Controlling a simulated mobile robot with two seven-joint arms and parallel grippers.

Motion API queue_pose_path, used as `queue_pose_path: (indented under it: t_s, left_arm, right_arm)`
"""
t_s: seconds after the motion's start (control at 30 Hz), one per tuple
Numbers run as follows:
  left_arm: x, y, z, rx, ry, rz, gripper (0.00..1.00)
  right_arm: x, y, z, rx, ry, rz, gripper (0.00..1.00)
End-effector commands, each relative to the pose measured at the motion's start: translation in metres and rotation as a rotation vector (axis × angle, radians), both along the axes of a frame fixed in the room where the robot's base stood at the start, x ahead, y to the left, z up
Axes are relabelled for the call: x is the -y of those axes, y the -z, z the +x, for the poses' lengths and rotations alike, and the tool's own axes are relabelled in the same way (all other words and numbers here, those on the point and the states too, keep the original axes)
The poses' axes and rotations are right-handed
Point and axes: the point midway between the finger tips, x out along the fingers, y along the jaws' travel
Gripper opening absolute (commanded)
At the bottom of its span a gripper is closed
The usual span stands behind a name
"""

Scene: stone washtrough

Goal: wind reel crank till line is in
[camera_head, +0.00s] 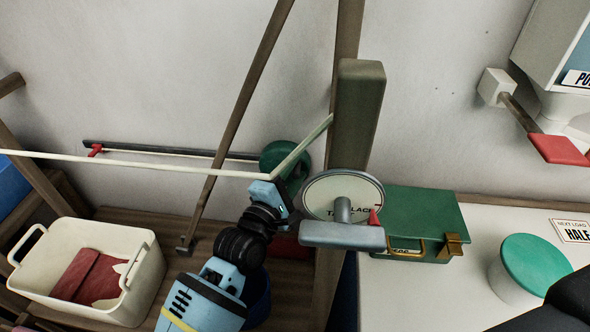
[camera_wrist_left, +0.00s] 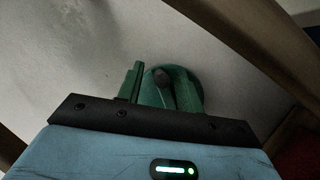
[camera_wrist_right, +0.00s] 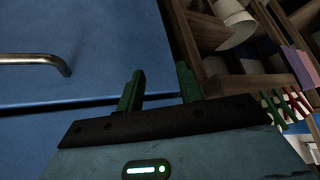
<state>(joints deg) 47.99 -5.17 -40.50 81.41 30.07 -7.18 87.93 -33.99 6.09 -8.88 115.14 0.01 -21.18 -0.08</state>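A green round disc (camera_head: 284,157), which looks like the reel, is at the wall post. It also shows in the left wrist view (camera_wrist_left: 200,84), with a dark round knob (camera_wrist_left: 163,78) in front of it. A pale line (camera_head: 130,162) runs from the left edge to my left gripper, then a pale length slants up right to the post. My left gripper (camera_head: 291,176) is in front of the disc. In its wrist view its green fingers are apart, with the knob seen between them; contact cannot be told. My right gripper (camera_wrist_right: 161,88) is open and empty.
A round lettered dial (camera_head: 325,190) with a grey handle is right of my left gripper, beside a green box (camera_head: 425,215). A white basket (camera_head: 135,262) with red cloth is lower left. A blue panel with a metal handle (camera_wrist_right: 40,60) faces my right gripper.

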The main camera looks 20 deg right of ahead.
Motion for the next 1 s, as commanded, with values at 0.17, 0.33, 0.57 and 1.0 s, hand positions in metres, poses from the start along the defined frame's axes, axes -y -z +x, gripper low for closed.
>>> queue_pose_path:
  t_s: [0.17, 0.33, 0.57, 1.0]
  left_arm:
    - [-0.019, 0.004, -0.018, -0.001, -0.002, 0.0, 0.36]
    - [-0.035, 0.006, -0.035, -0.003, -0.001, -0.001, 0.36]
    - [-0.048, 0.008, -0.048, -0.001, -0.002, 0.001, 0.36]
    - [-0.058, 0.012, -0.047, -0.001, -0.007, 0.009, 0.18]
  right_arm:
    - [0.0, -0.002, 0.001, 0.003, -0.001, 0.0, 0.36]
    - [0.0, -0.002, 0.001, 0.003, -0.001, 0.0, 0.36]
    - [0.0, -0.002, 0.001, 0.003, -0.001, 0.0, 0.36]
    - [0.0, 0.0, 0.0, 0.001, -0.001, 0.0, 0.36]
